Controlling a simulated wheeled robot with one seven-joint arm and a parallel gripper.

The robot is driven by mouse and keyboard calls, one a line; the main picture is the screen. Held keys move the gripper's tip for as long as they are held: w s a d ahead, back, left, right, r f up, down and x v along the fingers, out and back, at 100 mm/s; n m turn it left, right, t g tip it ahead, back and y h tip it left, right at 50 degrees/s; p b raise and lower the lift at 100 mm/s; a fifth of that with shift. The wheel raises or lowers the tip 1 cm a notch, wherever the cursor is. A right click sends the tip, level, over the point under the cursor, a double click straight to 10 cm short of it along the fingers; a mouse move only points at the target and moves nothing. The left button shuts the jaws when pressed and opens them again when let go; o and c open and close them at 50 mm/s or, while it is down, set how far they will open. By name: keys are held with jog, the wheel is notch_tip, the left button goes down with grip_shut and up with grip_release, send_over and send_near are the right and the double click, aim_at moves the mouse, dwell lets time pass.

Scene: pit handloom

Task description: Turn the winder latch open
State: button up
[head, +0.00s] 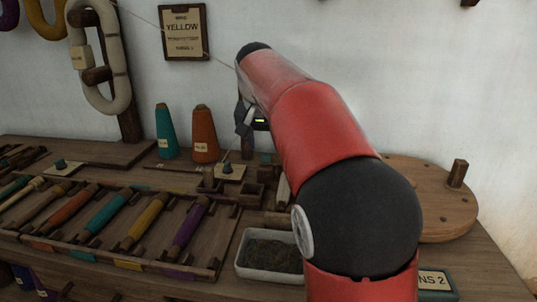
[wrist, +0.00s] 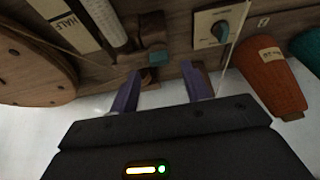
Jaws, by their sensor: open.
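My gripper (wrist: 160,72) is open and empty, its two purple fingers apart in the wrist view. A small teal-ended block (wrist: 158,58) on a dark wooden fitting lies just beyond the gap between the fingertips; I see no clear contact. This may be the winder latch, but I cannot tell for sure. A teal knob (wrist: 222,31) on a cream plate lies to the right of it; a teal knob on a cream plate also shows in the head view (head: 227,167). In the head view my arm hides much of the area around the gripper.
An orange cone (head: 205,134) and a teal cone (head: 166,131) stand at the back of the bench. A rack of coloured bobbins (head: 110,215) lies left. A grey-white tray (head: 250,272) is in front, and a round wooden board (head: 430,190) right. A thread runs down past the gripper.

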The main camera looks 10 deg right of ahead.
aim_at(265, 163)
jog(key=shift+x, duration=1.75)
jog(key=c, duration=1)
